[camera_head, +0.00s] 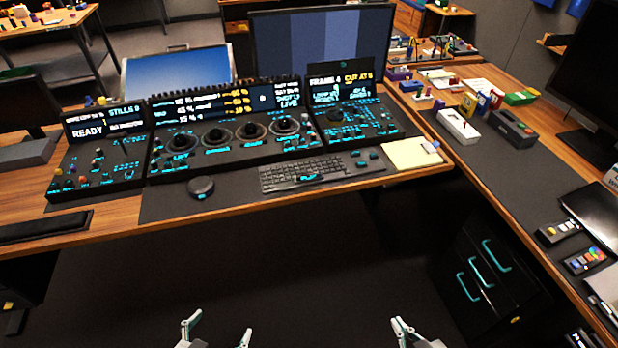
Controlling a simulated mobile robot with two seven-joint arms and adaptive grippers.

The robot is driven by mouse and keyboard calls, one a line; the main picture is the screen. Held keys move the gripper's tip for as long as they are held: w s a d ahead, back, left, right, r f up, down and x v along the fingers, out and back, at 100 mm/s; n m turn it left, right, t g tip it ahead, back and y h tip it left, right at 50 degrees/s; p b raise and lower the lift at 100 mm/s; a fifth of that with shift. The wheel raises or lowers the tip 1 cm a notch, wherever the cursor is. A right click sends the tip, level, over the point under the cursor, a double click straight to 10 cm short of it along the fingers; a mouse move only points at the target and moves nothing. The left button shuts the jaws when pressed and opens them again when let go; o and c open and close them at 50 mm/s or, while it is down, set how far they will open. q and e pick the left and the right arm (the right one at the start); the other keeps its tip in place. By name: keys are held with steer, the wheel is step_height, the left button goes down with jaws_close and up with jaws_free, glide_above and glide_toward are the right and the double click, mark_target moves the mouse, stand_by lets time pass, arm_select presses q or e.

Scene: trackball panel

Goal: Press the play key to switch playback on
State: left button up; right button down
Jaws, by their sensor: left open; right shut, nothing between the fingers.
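The control desk has a central trackball panel (230,150) with several dark balls in rings and a lit screen above. A dark keyboard (275,182) lies in front of it, with a cyan label near its front right that seems to read PLAY. The right panel (365,133) has a screen showing "FRAME 4" and "CUT AT 6" in yellow. My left gripper (218,326) is open and empty at the bottom edge. My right gripper (399,322) is shut and empty at the bottom. Both are well short of the desk.
The left panel (100,170) shows "READY" and "STILLS 0". A round black puck (201,187) sits left of the keyboard, a cream pad (408,155) to its right. A side desk (490,190) with small boxes and remotes runs along the right. Dark floor lies before the desk.

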arm_select(q)
steer(key=shift+a, duration=0.4)
arm_select(e)
steer(key=shift+a, duration=0.4)
